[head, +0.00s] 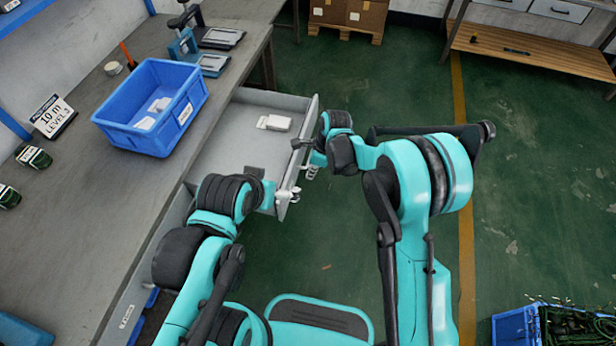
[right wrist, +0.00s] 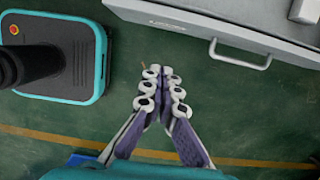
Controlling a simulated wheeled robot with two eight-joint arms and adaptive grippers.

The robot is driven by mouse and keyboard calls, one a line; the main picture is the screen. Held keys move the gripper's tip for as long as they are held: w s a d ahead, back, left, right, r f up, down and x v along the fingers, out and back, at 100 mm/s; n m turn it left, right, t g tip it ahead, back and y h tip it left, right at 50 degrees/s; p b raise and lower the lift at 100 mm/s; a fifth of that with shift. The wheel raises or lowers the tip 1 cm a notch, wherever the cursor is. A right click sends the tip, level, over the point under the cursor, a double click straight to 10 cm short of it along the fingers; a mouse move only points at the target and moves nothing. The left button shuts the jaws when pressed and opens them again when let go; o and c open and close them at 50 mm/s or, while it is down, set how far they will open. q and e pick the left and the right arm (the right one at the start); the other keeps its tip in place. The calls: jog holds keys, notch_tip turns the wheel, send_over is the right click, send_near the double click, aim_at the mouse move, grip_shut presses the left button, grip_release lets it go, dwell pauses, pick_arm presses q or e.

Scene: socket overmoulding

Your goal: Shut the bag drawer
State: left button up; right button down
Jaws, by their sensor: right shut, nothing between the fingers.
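The grey bag drawer (head: 228,138) is pulled out from under the workbench, with a small white bundle (head: 274,122) inside. In the right wrist view, the drawer front (right wrist: 225,22) and its bar handle (right wrist: 240,56) are at the upper right. My right gripper (head: 308,172) is just outside the drawer front. In its wrist view the right gripper (right wrist: 162,72) is shut and empty, apart from the handle. My left gripper (head: 286,196) is at the near end of the drawer front. Its fingers are small and partly hidden, so I cannot tell its opening or contact.
A blue crate (head: 182,112) with white items stands on the workbench (head: 75,225), above the drawer. Green floor is clear beyond the drawer. Another blue crate (head: 512,328) is at the lower right.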

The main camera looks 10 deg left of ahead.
pick_arm(q)
jog(key=shift+f+b, duration=2)
jog(key=shift+f, duration=0.25)
pick_arm(e)
jog(key=a+f, duration=0.6)
jog(key=f, duration=0.1)
jog(key=shift+f, duration=0.35)
jog(key=shift+w, duration=0.1)
